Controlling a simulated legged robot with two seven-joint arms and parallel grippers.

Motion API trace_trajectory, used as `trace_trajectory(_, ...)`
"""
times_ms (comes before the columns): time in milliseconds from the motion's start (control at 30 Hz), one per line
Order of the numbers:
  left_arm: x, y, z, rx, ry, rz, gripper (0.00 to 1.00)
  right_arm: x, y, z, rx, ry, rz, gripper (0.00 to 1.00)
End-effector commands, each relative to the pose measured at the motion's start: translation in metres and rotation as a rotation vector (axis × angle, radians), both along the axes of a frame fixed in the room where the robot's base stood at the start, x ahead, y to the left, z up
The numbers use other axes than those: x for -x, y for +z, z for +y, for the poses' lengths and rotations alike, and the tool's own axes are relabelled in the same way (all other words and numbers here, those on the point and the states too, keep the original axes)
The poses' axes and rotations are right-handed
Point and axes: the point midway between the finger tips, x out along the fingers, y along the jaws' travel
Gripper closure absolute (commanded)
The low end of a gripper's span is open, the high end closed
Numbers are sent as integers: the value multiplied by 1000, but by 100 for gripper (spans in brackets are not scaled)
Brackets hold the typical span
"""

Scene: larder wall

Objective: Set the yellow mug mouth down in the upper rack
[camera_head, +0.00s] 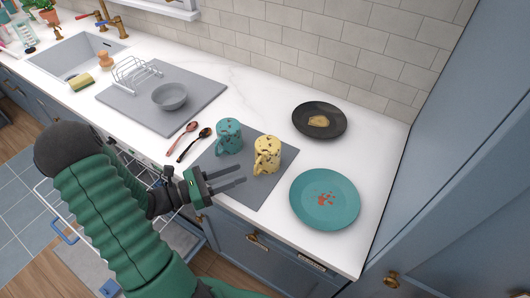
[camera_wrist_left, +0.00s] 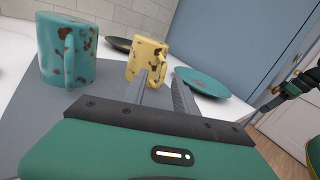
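The yellow mug (camera_head: 268,150), with dark speckles, stands upright on a grey mat (camera_head: 262,190) on the counter. Its handle faces my left gripper (camera_head: 241,176). The left gripper is open and empty, its two fingers pointing at the mug from the front left, apparently short of it. In the left wrist view the mug (camera_wrist_left: 147,52) stands just beyond the fingertips (camera_wrist_left: 167,80). A white wire rack (camera_head: 42,190) shows low at the left, mostly hidden by my left arm. A dark part of my right arm, perhaps its gripper (camera_wrist_left: 296,86), shows at the wrist view's right edge.
A speckled teal mug (camera_head: 229,136) stands left of the yellow one. A teal plate (camera_head: 340,215) with red scraps lies right, a dark plate (camera_head: 304,130) with food behind. Two spoons (camera_head: 183,137), a grey bowl (camera_head: 170,97) and a wire toast rack (camera_head: 133,72) are left.

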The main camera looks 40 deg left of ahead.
Motion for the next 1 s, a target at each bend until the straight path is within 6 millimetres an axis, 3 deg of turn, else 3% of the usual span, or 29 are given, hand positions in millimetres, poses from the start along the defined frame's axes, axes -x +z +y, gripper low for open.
trace_trajectory(233,-39,-1,-17,1,-3,-1,66,0,-1,0,0,-1,0,68)
trace_trajectory(500,-45,-2,-17,2,-1,-1,66,0,-1,0,0,-1,0,68)
trace_trajectory(767,-44,-1,-18,0,-1,-1,100,0,-1,0,0,-1,0,68)
trace_trajectory(1000,-44,-1,-19,1,-1,-2,100,0,-1,0,0,-1,0,68)
